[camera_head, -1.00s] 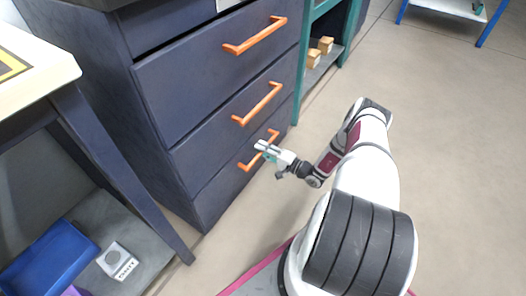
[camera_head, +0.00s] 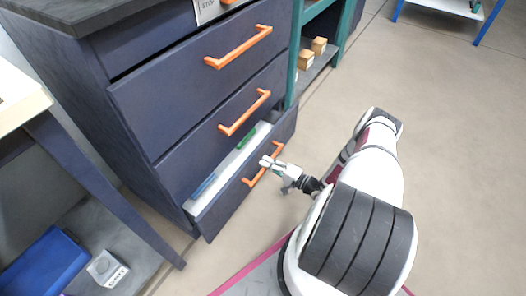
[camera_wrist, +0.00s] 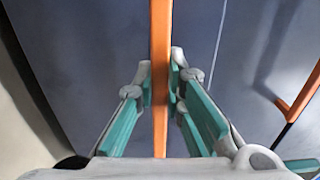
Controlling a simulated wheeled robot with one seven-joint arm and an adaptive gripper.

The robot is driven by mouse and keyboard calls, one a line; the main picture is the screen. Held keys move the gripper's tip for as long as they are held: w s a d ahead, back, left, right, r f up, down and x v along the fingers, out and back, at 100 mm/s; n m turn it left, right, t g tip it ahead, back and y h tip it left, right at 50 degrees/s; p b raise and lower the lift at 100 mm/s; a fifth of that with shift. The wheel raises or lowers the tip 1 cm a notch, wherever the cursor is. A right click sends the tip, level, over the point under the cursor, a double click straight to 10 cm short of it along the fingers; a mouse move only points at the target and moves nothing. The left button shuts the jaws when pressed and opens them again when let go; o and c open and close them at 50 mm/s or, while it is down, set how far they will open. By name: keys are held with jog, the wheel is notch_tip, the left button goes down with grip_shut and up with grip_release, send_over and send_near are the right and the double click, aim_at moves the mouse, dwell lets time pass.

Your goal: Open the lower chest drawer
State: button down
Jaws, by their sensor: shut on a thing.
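The dark blue chest has several drawers with orange bar handles. The lower drawer (camera_head: 250,187) is pulled part way out, and its white inside shows with a green thing (camera_head: 247,137) and a blue thing (camera_head: 204,186) in it. My gripper (camera_head: 267,162) is at the lower drawer's orange handle (camera_head: 248,182). In the wrist view my gripper (camera_wrist: 160,84) has its two teal and grey fingers on either side of the orange handle (camera_wrist: 160,35), shut on it. Part of the handle is hidden behind my gripper in the head view.
The middle drawer (camera_head: 190,150) and upper drawer (camera_head: 165,95) are shut. A table with a blue bin (camera_head: 45,262) on its lower shelf stands at the left. A teal shelf (camera_head: 293,75) with wooden blocks (camera_head: 305,60) adjoins the chest. The floor at the right is clear.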

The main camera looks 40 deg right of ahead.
jog(key=v, duration=2.2)
jog(key=shift+b, duration=0.45)
jog(key=c, duration=1.6)
grip_release()
jog(key=shift+c, duration=0.2)
jog(key=shift+r, duration=0.1)
